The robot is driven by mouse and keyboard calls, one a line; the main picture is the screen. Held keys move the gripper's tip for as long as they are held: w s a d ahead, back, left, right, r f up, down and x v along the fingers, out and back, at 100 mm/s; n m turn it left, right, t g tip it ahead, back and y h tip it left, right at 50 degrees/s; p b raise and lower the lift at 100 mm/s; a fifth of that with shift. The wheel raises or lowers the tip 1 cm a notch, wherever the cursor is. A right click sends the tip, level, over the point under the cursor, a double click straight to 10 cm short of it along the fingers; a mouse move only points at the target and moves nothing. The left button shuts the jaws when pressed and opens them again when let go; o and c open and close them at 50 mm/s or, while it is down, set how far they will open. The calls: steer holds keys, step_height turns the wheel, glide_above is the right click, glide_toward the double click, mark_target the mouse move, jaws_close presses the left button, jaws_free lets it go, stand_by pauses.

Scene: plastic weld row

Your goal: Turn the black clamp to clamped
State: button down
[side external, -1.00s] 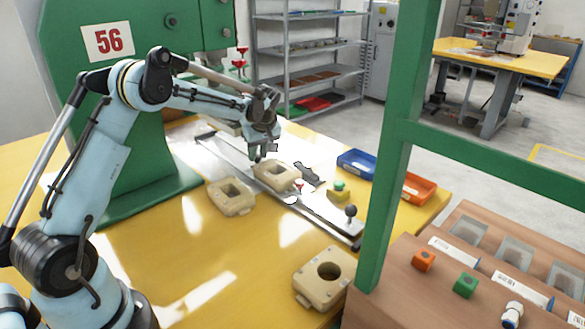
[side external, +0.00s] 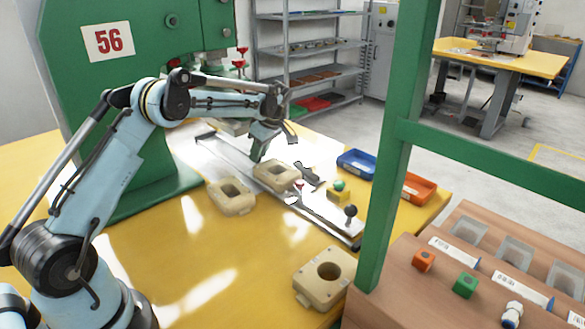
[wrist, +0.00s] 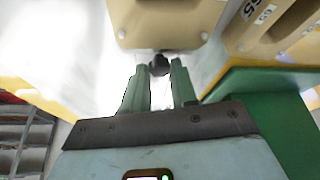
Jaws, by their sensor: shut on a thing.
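In the wrist view, a black round knob (wrist: 159,65), which looks like the black clamp's handle end, sits between my green fingertips. My gripper (wrist: 160,75) is shut on it. In the side view, my gripper (side external: 257,158) is low over the metal rail, just behind a beige block (side external: 273,177), and hides the knob. A dark clamp part (side external: 308,174) shows at the right of that block. I cannot tell the clamp's exact angle.
A second beige block (side external: 231,196) lies left of the rail (side external: 336,228), and a third (side external: 325,276) in front. A yellow block with a green button (side external: 339,190) and blue (side external: 356,163) and orange (side external: 418,187) trays are at the right. A green post (side external: 388,150) stands nearer the camera.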

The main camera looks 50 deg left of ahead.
steer(key=n+g, duration=0.1)
steer(key=n, duration=0.4)
steer(key=shift+w+a+g+h, duration=0.15)
steer(key=shift+g+h, duration=0.25)
stand_by(0.3)
steer(key=c, duration=0.9)
jaws_free()
steer(key=shift+r, duration=0.1)
step_height(320, 180, up, 4)
steer(key=shift+r, duration=0.1)
steer(key=d+r, duration=0.2)
steer(key=d, duration=0.2)
steer(key=d+r, duration=0.2)
steer(key=d, duration=0.1)
steer(key=s+d+r, duration=0.1)
steer(key=d+r, duration=0.1)
steer(key=d, duration=0.2)
steer(key=shift+d+r, duration=0.3)
steer(key=shift+d, duration=0.05)
